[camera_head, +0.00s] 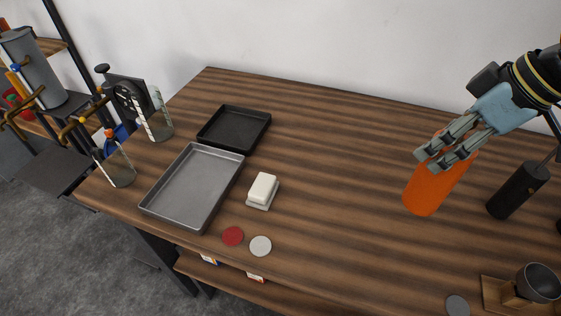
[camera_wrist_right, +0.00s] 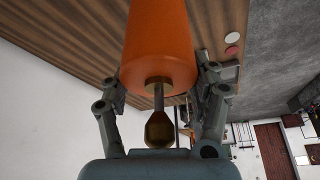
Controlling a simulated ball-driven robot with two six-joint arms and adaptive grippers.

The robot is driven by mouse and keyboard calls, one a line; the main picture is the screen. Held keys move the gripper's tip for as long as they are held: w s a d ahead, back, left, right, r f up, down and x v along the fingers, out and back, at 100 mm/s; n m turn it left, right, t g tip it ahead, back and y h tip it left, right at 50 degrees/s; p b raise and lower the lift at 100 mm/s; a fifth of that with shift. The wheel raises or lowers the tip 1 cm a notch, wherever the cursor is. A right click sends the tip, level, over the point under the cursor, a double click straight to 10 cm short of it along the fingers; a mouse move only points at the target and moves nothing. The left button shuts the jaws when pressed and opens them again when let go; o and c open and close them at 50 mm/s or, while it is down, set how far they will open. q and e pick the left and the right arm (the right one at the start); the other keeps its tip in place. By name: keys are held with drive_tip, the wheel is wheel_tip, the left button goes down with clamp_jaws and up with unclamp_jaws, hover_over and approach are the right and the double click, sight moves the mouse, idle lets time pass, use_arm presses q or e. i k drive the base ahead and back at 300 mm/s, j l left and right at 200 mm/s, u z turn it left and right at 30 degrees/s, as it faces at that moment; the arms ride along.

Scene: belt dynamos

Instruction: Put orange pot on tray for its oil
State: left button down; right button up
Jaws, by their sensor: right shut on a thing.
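The orange pot (camera_head: 425,194) is a tall cylinder at the right of the table in the head view. My right gripper (camera_head: 440,158) is shut on its upper part, with fingers on both sides. In the right wrist view the orange pot (camera_wrist_right: 158,45) sits between the fingers of the right gripper (camera_wrist_right: 160,90), its brass spout pointing toward the palm. I cannot tell whether its base touches the table. A grey metal tray (camera_head: 150,207) and a smaller black tray (camera_head: 236,108) lie at the table's left, both empty. My left gripper is not in view.
A white block on a pad (camera_head: 262,190) sits right of the grey tray. Red (camera_head: 233,236) and white (camera_head: 260,246) discs lie near the front edge. A black bottle (camera_head: 517,190) stands right of the pot. Glass jars (camera_head: 119,170) stand at the left. The table's middle is clear.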

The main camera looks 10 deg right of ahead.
sight(202, 176)
drive_tip(key=i+j+u, duration=0.25)
drive_tip(key=j, duration=0.2)
drive_tip(key=i+j+u, duration=0.3)
drive_tip(key=i+j, duration=0.1)
